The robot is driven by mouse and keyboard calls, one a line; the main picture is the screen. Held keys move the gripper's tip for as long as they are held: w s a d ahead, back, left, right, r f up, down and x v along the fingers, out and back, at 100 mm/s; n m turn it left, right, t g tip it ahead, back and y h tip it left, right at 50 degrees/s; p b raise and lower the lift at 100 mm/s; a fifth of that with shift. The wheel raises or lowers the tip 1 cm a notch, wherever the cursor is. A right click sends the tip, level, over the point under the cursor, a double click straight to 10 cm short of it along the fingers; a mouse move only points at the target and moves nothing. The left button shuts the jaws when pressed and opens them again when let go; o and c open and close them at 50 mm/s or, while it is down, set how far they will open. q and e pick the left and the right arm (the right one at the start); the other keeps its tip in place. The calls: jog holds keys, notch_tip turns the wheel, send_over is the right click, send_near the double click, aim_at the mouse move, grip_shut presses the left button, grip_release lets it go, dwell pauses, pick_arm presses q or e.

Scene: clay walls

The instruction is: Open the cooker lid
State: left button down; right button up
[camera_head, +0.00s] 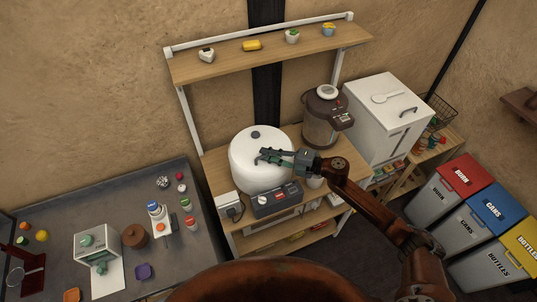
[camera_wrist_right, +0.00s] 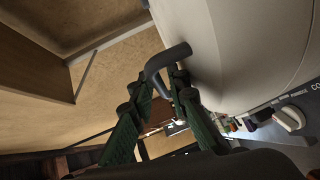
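The white rounded cooker (camera_head: 248,144) stands on the wooden shelf unit, with its grey control panel (camera_head: 278,198) at the front. Its lid looks down, with a dark round vent (camera_head: 255,134) on top. My right gripper (camera_head: 263,156) is at the cooker's front upper side. In the right wrist view the cooker's white body (camera_wrist_right: 255,45) fills the right. A dark curved handle (camera_wrist_right: 170,58) sticks out from it and reaches between the fingers of my right gripper (camera_wrist_right: 160,84). The fingers stand apart; I cannot tell whether they touch the handle. My left gripper is not in view.
An upper shelf (camera_head: 225,62) with small pots hangs behind. A dark table (camera_head: 55,208) with small items is at left; several recycling bins (camera_head: 440,195) stand at right.

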jog(key=shift+c, duration=0.6)
grip_shut()
jog(key=shift+r, duration=0.1)
jog(key=shift+w+r+p, duration=0.1)
jog(key=shift+r+p, duration=0.3)
jog(key=shift+p, duration=0.4)
jog(key=shift+m+g+h, duration=0.7)
jog(key=shift+m+h, duration=0.1)
jog(key=w+r+p, duration=0.1)
jog(key=p, duration=0.1)
jog(key=r+p, duration=0.2)
jog(key=p, duration=0.1)
jog(key=w+a+r+p, duration=0.1)
jog(key=p, duration=0.1)
jog(key=shift+w+r+p, duration=0.3)
jog(key=shift+w+r, duration=0.05)
jog(key=shift+r, duration=0.05)
jog(key=w+a+r, duration=0.1)
jog(key=w+r, duration=0.4)
jog(key=shift+w+a+p, duration=0.3)
jog(key=shift+a+p, duration=0.1)
jog(key=shift+p, duration=0.05)
